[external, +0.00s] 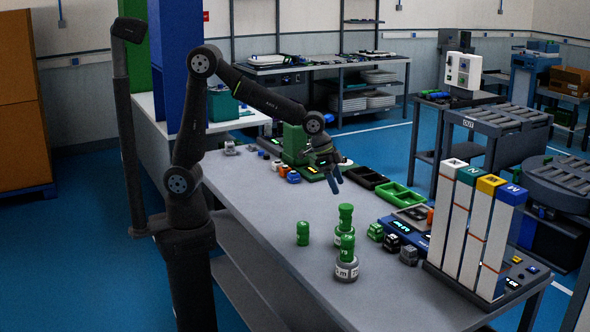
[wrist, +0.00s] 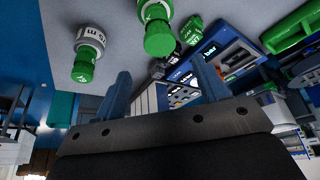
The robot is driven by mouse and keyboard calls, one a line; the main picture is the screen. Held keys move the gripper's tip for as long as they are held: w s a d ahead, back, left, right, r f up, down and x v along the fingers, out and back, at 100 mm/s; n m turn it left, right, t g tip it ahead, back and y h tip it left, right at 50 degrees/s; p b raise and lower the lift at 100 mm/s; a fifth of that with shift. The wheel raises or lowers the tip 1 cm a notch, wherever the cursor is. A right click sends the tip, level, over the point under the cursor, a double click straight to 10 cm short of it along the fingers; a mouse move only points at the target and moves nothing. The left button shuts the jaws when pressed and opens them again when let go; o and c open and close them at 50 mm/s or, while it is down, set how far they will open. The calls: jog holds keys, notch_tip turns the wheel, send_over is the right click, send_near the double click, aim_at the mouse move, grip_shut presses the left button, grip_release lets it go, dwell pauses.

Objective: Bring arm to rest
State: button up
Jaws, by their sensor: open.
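My black arm reaches from the left over the grey table (external: 262,224). My gripper (external: 335,182) is open and empty, its blue-grey fingers pointing down above the table. In the wrist view the two fingers (wrist: 160,74) stand apart with nothing between them. A green cylinder (external: 303,234) stands alone on the table in front of my gripper. Two green-topped pieces stand to its right: one at the back (external: 345,212), and one in front on a grey-white base (external: 346,270). Green pieces also show in the wrist view, one with a grey ring (wrist: 90,36).
Small green, black and grey blocks (external: 392,243) sit near a lit blue panel at the right. A rack of tall white columns (external: 468,232) stands at the right end. The table's near left part is clear.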

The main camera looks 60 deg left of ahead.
aim_at(345, 206)
jog(key=x, duration=1)
jog(key=shift+f, duration=0.2)
notch_tip(345, 206, up, 3)
jog(key=shift+f, duration=0.25)
jog(key=shift+r, duration=0.5)
jog(key=shift+f, duration=0.1)
